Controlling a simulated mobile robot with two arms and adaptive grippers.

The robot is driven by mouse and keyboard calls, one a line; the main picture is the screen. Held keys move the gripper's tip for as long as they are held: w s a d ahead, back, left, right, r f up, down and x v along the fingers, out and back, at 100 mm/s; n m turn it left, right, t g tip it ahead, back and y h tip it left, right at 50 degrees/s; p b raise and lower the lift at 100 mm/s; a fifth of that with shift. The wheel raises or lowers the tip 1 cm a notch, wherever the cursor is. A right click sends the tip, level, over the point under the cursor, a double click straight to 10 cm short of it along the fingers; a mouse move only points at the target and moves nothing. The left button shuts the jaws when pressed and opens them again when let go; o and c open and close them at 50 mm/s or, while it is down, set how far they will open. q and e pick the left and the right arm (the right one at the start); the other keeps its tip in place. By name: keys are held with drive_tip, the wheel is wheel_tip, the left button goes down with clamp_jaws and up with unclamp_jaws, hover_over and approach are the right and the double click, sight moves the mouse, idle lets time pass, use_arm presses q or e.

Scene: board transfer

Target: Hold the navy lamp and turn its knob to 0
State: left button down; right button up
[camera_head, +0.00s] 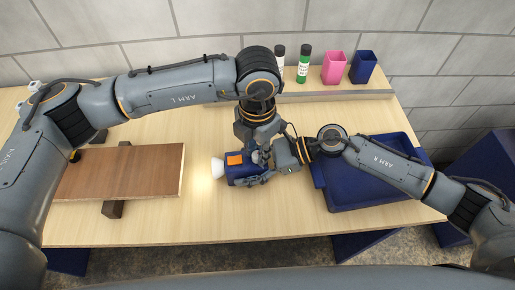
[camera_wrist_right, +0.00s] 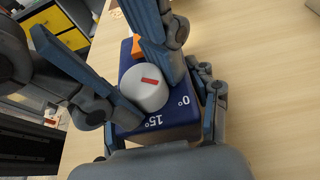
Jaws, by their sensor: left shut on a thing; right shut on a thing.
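The navy lamp (camera_head: 240,181) is at mid-table in the head view, with an orange patch on top and a white, glowing head (camera_head: 217,168) pointing left. In the right wrist view the lamp's navy body (camera_wrist_right: 128,62) carries a pale grey knob (camera_wrist_right: 143,92) with a red mark, beside white labels 0° and 15°. The mark runs roughly toward the 0° side; exact alignment is unclear. My left gripper (camera_head: 256,150) comes from above, its fingers shut on either side of the knob. My right gripper (camera_head: 262,178) comes from the right and is shut around the lamp body.
A brown board (camera_head: 120,172) lies at left on dark supports. A navy tray (camera_head: 322,195) is at right under my right arm. Two capped bottles (camera_head: 304,65), a pink cup (camera_head: 334,68) and a navy cup (camera_head: 363,67) stand along the back. The table front is clear.

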use_arm(q)
drive_tip(key=shift+d, duration=0.1)
use_arm(e)
drive_tip(key=shift+f, duration=0.15)
use_arm(q)
drive_tip(key=c, duration=1.1)
unclamp_jaws()
wheel_tip(320, 180, up, 12)
drive_tip(key=shift+r, duration=0.1)
use_arm(e)
drive_tip(key=o, duration=1.4)
